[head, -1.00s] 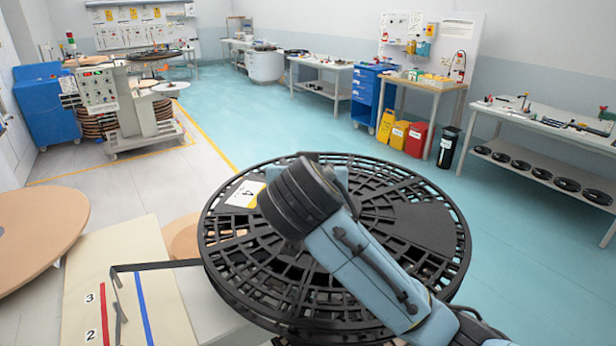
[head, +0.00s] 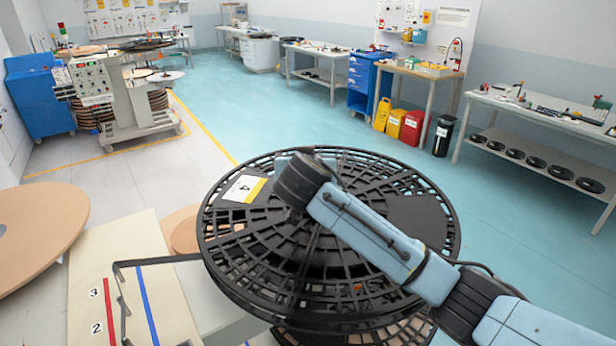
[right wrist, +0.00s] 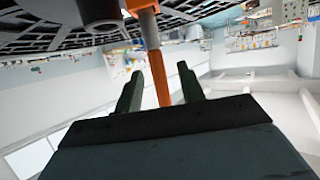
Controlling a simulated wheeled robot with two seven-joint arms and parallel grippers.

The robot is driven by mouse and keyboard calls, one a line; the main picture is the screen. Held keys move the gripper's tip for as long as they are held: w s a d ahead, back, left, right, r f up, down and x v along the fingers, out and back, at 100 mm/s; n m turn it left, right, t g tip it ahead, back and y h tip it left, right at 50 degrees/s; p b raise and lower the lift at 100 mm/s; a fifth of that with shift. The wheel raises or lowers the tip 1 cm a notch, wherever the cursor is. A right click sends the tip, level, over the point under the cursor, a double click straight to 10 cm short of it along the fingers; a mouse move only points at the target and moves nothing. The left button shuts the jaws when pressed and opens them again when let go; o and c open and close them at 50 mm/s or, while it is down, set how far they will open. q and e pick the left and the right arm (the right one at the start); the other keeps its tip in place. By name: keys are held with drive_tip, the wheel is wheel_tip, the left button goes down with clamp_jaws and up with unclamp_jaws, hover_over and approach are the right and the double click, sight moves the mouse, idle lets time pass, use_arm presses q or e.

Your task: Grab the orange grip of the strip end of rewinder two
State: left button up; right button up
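In the right wrist view my right gripper (right wrist: 159,71) has its two dark fingers apart. A slim orange grip (right wrist: 161,82) stands in the gap between them, with room showing on both sides. A grey rod (right wrist: 149,28) joins it at the top, with more orange above. In the head view my right arm reaches over a large black slotted reel (head: 235,262); its gripper and the orange grip are hidden there. I cannot read a rewinder number. My left gripper is out of view.
A cream panel (head: 185,312) with red and blue lines, marked 3 and 2, lies left of the reel, with a black bent bar (head: 160,261) over it. Brown discs (head: 50,215) lie at the left. Open teal floor (head: 270,110) lies beyond.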

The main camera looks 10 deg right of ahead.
drive_tip(key=shift+w+f, duration=0.15)
drive_tip(key=shift+w, duration=0.2)
clamp_jaws()
